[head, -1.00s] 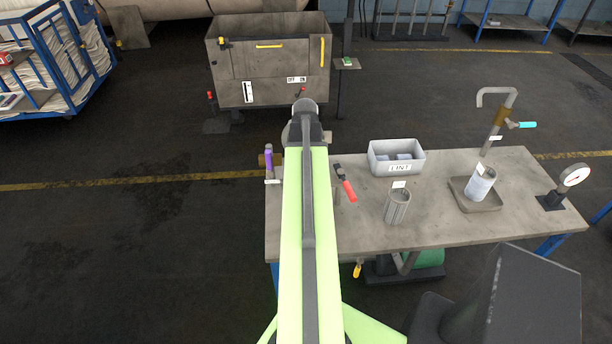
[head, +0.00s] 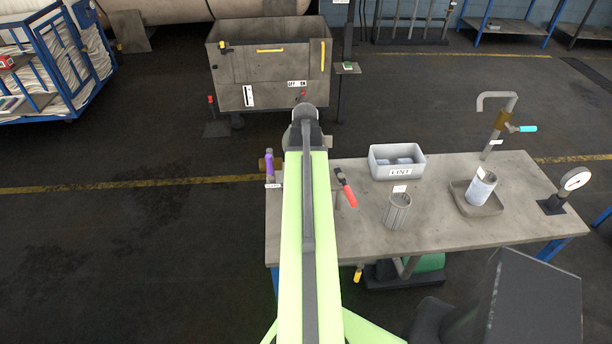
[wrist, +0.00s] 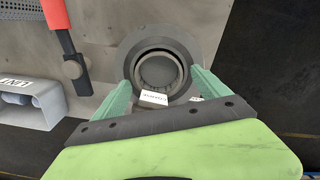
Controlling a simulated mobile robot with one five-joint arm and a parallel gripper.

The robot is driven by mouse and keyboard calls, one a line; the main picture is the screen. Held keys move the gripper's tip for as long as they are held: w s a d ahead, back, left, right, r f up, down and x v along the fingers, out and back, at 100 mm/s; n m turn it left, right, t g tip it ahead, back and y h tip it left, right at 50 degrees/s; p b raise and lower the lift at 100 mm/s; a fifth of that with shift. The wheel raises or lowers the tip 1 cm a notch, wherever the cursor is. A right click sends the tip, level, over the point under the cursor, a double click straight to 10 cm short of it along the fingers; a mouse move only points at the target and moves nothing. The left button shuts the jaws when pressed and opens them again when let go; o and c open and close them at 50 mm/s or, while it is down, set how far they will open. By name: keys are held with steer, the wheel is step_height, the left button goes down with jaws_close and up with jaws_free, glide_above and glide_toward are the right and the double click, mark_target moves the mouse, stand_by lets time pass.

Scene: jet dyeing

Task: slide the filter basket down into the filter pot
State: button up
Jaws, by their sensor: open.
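In the wrist view my gripper (wrist: 165,92) is open, with pale green fingers standing on either side of a round dark pot. This looks like the filter pot (wrist: 133,48). Inside its rim is a grey ring with a hollow middle (wrist: 158,73); I cannot tell whether this is a seated basket or the pot's own bore. A small white label lies at its near side. In the head view my arm hides the pot and fingers. A ribbed grey cylinder (head: 397,213), perhaps a filter basket, stands on the table. A whitish labelled cylinder (head: 481,188) stands in a shallow tray.
A red-handled lever (head: 348,192) is close beside the pot. The LINT bin (head: 397,172) is further right. A bent pipe with a cyan-handled valve (head: 522,128) and a dial gauge (head: 575,179) stand at the table's right. The table's front middle is bare.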

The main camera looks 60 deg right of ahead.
step_height(320, 180, up, 12)
steer(key=p, duration=1.1)
steer(key=shift+r, duration=0.2)
steer(key=w+a+n, duration=0.3)
steer(key=w+a, duration=1.4)
steer(key=a, duration=0.5)
steer(key=w+a+n, duration=0.1)
steer(key=w+a, duration=0.1)
steer(key=a, duration=1.2)
steer(key=w+a+n, duration=0.2)
steer(key=a, duration=1.2)
steer(key=shift+w, duration=0.25)
steer(key=shift+f, duration=0.1)
